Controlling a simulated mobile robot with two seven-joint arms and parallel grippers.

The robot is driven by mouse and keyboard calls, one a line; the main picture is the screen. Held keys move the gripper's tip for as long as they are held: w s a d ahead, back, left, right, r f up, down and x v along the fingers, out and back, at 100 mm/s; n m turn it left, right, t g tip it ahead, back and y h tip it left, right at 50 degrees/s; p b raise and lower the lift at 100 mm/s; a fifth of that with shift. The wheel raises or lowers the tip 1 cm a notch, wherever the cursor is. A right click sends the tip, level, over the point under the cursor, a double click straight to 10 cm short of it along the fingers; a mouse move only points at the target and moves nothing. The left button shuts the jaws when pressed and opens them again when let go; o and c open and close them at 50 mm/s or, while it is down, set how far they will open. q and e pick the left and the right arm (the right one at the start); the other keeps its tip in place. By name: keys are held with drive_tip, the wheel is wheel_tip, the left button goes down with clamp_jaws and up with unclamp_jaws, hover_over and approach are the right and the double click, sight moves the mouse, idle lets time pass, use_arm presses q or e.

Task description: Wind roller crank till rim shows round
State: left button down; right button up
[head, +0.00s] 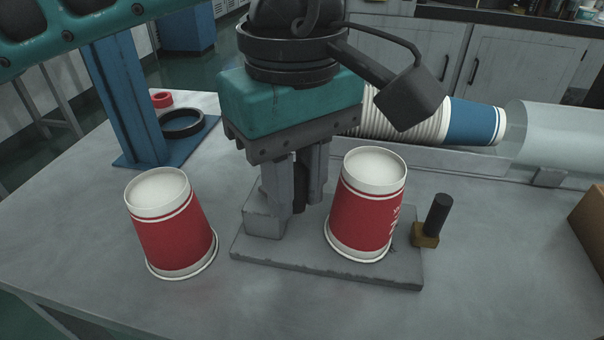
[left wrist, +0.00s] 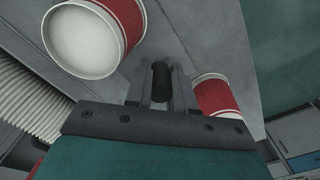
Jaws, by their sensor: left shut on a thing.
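My left gripper (head: 300,205) points down over the grey base plate (head: 330,268). It is shut on a dark upright handle, seen as a black cylinder (left wrist: 161,80) between the fingers in the left wrist view; I take it for the crank grip. The fingers hide most of it in the head view. A red and white paper cup (head: 366,215) stands upside down on the plate, right of the fingers, and shows large in the left wrist view (left wrist: 92,38). Its wide rim rests at the bottom. A roller cannot be clearly made out. My right gripper is not in view.
Another upside-down red cup (head: 172,230) stands on the table at left. A black peg on a brass block (head: 427,236) is at the plate's right. Behind lie a nested cup stack (head: 472,121) and a clear tube (head: 560,135). A blue post (head: 125,95) stands back left.

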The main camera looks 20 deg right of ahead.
use_arm(q)
drive_tip(key=m, duration=0.2)
drive_tip(key=a+m, duration=0.2)
drive_tip(key=m, duration=0.1)
drive_tip(key=shift+s+m+b, duration=0.15)
drive_tip(key=shift+m+b, duration=0.15)
drive_tip(key=shift+b, duration=0.1)
drive_tip(key=m, duration=0.2)
drive_tip(key=a+m, duration=0.2)
drive_tip(key=m, duration=0.1)
drive_tip(key=shift+w+m, duration=0.3)
drive_tip(key=c, duration=1)
unclamp_jaws()
drive_tip(key=shift+b, duration=0.3)
drive_tip(key=shift+o, duration=0.2)
